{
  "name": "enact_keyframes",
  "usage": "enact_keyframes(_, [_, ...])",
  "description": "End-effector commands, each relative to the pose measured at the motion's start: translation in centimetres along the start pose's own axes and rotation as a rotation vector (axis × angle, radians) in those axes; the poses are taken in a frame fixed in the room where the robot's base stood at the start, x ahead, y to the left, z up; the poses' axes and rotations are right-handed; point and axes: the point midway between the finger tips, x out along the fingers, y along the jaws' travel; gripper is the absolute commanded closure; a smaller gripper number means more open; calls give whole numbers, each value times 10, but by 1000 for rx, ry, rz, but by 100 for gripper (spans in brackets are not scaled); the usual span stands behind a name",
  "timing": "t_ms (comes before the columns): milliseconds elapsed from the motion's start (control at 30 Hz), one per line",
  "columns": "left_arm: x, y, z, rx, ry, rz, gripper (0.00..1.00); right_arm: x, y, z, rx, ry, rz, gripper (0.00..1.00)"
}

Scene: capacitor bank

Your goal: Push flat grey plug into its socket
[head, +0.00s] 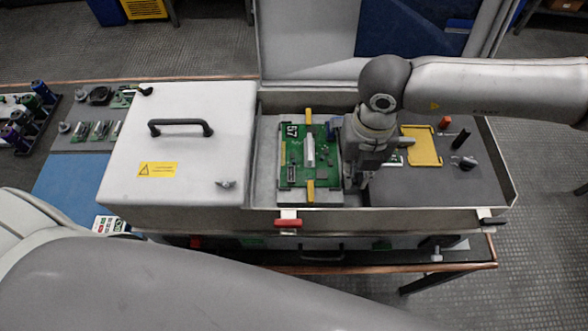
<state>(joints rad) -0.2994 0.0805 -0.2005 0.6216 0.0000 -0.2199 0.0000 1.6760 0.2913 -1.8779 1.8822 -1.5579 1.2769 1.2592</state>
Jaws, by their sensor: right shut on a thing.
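My right gripper (357,184) points down just beside the right edge of a green circuit board (300,184). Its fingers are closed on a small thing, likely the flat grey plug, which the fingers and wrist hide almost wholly. The board lies in the open bay under yellow strips at its top and bottom, with a white cylinder near its middle. A dark connector (291,173) sits at the board's lower left, and a blue part is at its upper right. I cannot tell which part is the socket, nor whether the plug touches it. My left gripper is out of view.
A white cover with a black handle (181,122) stands left of the bay. A yellow tray (422,147) and small red and black parts lie on the dark surface at right. A red latch (288,222) is on the front edge. My left arm fills the foreground.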

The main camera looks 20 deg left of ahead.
Motion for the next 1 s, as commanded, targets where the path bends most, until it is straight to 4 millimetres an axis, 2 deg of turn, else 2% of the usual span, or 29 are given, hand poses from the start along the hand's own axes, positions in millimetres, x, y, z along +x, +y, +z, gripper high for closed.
enact_keyframes(267, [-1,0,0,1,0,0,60,-3,0,0,0,0,1,100])
enact_keyframes(1000, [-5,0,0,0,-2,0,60,-33,0,0,0,-1,0,100])
